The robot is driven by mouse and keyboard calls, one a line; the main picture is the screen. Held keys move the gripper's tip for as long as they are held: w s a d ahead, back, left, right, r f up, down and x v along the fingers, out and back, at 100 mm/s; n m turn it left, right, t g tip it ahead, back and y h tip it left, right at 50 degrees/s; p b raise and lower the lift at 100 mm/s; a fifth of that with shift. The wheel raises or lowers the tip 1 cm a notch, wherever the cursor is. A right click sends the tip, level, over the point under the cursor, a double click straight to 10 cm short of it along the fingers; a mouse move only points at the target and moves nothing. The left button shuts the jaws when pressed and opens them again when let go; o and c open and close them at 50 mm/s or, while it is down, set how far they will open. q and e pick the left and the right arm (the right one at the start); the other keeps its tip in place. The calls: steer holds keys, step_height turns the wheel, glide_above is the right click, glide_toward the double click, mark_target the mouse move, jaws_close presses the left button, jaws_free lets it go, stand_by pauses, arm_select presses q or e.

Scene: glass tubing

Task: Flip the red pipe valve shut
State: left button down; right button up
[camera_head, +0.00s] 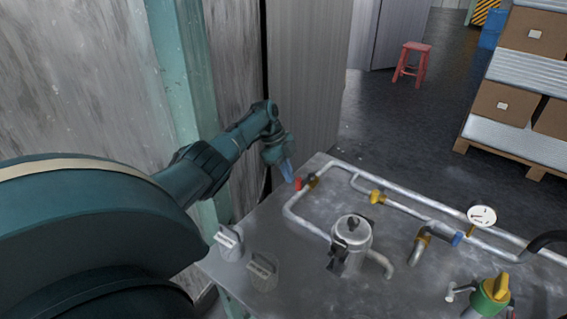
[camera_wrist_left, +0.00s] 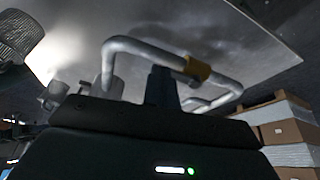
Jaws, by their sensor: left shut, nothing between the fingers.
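The red pipe valve (camera_head: 299,183) shows as a small red handle beside a brass fitting (camera_head: 313,181), near the far left corner of the grey metal table (camera_head: 325,285). It sits on the pale tubing (camera_head: 300,219) at its left bend. My left gripper (camera_head: 287,171) is just left of and above the red handle, pointing down, close to it; I cannot tell whether it touches. In the left wrist view the shut fingers (camera_wrist_left: 161,86) stand in front of the tubing (camera_wrist_left: 140,45), left of a brass fitting (camera_wrist_left: 197,69). The red handle cannot be made out there. My right gripper is not in view.
A metal pot (camera_head: 352,238) stands mid-table. A yellow fitting (camera_head: 377,197), a gauge (camera_head: 481,216) and a green-yellow valve (camera_head: 493,294) lie to the right. Two grey objects (camera_head: 229,243) (camera_head: 263,271) sit at the left edge. A wall (camera_head: 305,80) rises behind my gripper.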

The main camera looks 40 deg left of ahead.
arm_select(q)
steer(key=shift+d+f, duration=0.1)
steer(key=shift+f, duration=0.15)
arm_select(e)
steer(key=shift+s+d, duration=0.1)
arm_select(q)
steer(key=shift+r+p, duration=0.1)
steer(key=shift+p, duration=0.2)
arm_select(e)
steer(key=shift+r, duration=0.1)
